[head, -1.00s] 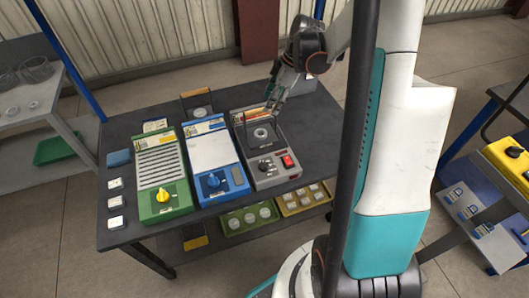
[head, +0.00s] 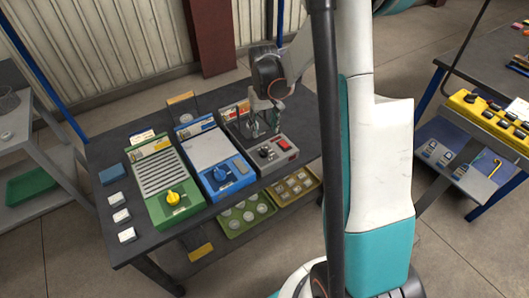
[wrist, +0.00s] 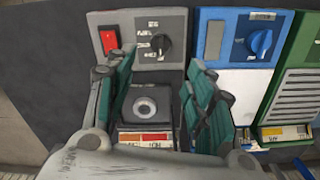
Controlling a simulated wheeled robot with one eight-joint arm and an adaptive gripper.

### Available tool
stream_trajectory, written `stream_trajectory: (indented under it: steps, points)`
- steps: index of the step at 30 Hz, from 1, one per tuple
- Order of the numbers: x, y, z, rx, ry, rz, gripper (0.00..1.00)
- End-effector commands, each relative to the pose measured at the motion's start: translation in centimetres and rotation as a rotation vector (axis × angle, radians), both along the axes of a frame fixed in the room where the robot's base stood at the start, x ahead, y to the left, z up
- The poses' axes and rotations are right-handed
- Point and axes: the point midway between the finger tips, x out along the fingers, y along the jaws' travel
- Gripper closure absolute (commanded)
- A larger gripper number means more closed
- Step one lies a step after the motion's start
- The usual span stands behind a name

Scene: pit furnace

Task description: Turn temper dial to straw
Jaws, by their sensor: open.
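A grey unit (head: 292,157) on the dark bench has a black dial (head: 266,153) at its front and a red switch (head: 283,144) to the dial's right. In the wrist view the black dial (wrist: 161,43) has small labels at its left, too small to read. Its pointer setting is not clear. My gripper (head: 257,132) is over the grey unit, behind the dial in the head view. In the wrist view my gripper (wrist: 160,66) is open, its two teal fingers apart with nothing between them. The dial shows just beyond the fingertips and looks apart from them.
A blue unit (head: 207,150) with a blue knob (head: 221,173) stands left of the grey one. A green unit (head: 160,175) with a yellow knob (head: 173,198) is further left. White blocks (head: 121,215) lie at the bench's left edge. Trays (head: 232,229) sit on the lower shelf.

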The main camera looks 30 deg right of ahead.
Motion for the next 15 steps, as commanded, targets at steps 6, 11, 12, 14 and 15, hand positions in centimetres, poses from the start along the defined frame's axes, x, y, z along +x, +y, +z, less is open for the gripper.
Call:
stream_trajectory:
  steps: [6, 11, 12, 14, 15]
  points:
    - [0.0, 0.0, -4.6, 0.001, 0.000, 0.001, 0.51]
    - [0.0, 0.0, -7.8, 0.001, 0.000, 0.002, 0.51]
    - [0.0, 0.0, -8.4, 0.001, 0.000, 0.002, 0.51]
    - [0.0, 0.0, -9.4, 0.001, 0.000, 0.002, 0.51]
    - [0.0, 0.0, -10.0, 0.001, 0.000, 0.002, 0.51]
